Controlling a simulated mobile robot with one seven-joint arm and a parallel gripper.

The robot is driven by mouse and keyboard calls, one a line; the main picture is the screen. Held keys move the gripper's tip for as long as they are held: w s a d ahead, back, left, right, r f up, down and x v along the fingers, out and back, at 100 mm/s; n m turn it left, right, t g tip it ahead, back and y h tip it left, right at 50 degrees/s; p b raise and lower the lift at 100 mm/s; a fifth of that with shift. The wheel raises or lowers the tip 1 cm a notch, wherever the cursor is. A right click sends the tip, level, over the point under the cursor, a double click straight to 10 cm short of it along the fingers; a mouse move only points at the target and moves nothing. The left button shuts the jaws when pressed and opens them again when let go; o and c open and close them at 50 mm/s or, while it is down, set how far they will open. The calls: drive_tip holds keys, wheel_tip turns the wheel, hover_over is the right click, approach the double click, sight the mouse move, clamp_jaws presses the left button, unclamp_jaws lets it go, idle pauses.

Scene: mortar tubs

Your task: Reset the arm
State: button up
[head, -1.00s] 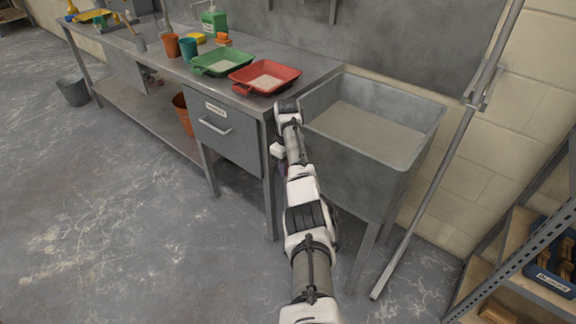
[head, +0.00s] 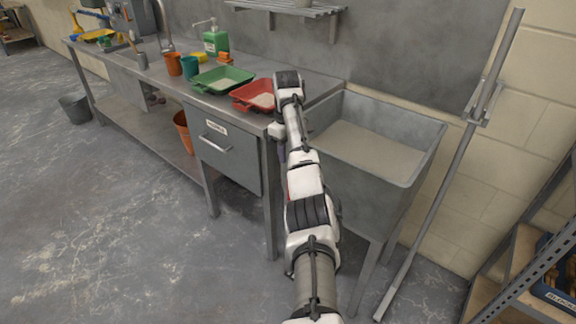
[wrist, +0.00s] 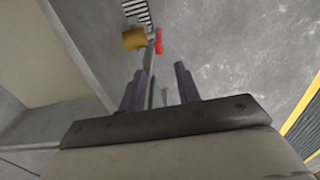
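My arm reaches forward in the head view toward the gap between the metal bench and the grey sink. Past the fingertips the wrist view shows grey floor, a table leg or rail, and a small yellow-brown thing (wrist: 134,39) beside a red one (wrist: 158,41).
The bench holds a green tray (head: 222,79), a red tray (head: 252,96) partly behind my arm, cups and a green bottle (head: 215,41). The sink (head: 398,170) stands just right of my arm. A leaning pole (head: 440,200) and a shelf rack (head: 520,270) are farther right.

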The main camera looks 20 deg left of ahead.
drive_tip(key=shift+r, duration=0.65)
